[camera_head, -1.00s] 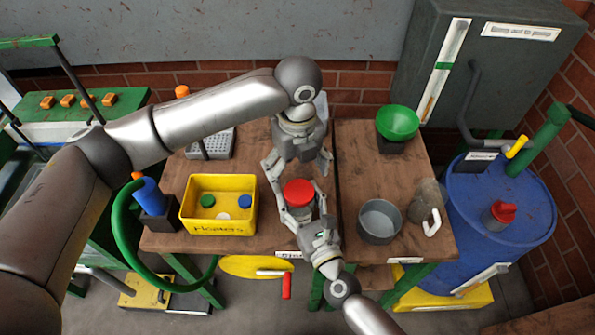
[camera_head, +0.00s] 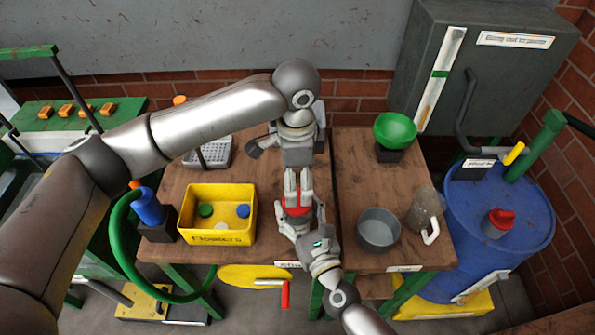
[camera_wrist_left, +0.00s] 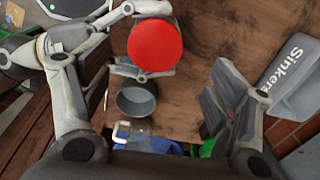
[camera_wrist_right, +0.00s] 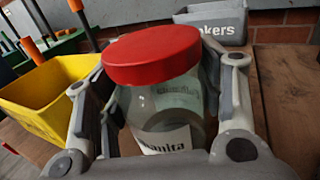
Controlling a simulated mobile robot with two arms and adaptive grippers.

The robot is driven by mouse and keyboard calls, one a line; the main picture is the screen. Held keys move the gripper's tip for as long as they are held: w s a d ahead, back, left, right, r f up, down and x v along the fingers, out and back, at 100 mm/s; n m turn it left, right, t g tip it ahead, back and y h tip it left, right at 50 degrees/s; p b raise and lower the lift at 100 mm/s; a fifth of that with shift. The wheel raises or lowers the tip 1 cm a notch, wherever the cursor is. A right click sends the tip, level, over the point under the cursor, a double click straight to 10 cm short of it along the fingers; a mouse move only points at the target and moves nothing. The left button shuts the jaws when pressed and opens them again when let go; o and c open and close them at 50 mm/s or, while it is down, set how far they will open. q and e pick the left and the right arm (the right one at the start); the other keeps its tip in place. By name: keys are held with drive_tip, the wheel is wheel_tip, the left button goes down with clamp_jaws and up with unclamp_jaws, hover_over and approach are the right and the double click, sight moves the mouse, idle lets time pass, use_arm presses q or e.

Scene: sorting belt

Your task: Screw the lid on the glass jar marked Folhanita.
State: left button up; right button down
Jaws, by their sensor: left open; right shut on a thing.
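The glass jar (camera_wrist_right: 168,112) stands upright, with part of its label, ending in "anita", showing in the right wrist view. The red lid (camera_wrist_right: 152,54) sits on top of the jar; I cannot tell how tight it is. The lid also shows in the head view (camera_head: 297,211) and the left wrist view (camera_wrist_left: 155,45). My right gripper (camera_wrist_right: 165,115) is shut around the jar's body, below the lid. My left gripper (camera_head: 298,188) is above the lid with fingers spread. In the left wrist view its open fingers (camera_wrist_left: 150,100) have nothing between them, and the lid lies beyond them.
A yellow bin (camera_head: 219,238) with several caps stands left of the jar. A grey pot (camera_head: 378,230), a clear jug (camera_head: 424,208) and a green bowl (camera_head: 395,130) stand on the right table. A grey Sinkers bin (camera_wrist_left: 290,82) is behind. The blue drum (camera_head: 500,215) stands far right.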

sight(298, 215)
use_arm(q)
drive_tip(key=n, duration=0.7)
drive_tip(key=shift+s+r+n, duration=0.1)
drive_tip(key=shift+r+n, duration=0.2)
drive_tip(key=n, duration=0.6)
drive_tip(key=shift+r, duration=0.25)
drive_tip(key=n, duration=0.5)
drive_tip(key=shift+s+d+r+n, duration=0.15)
drive_tip(key=shift+r+n, duration=0.1)
drive_tip(key=shift+n, duration=0.15)
drive_tip(key=n, duration=0.6)
drive_tip(key=shift+r+n, duration=0.25)
drive_tip(key=shift+n, duration=0.05)
drive_tip(key=shift+f, duration=4)
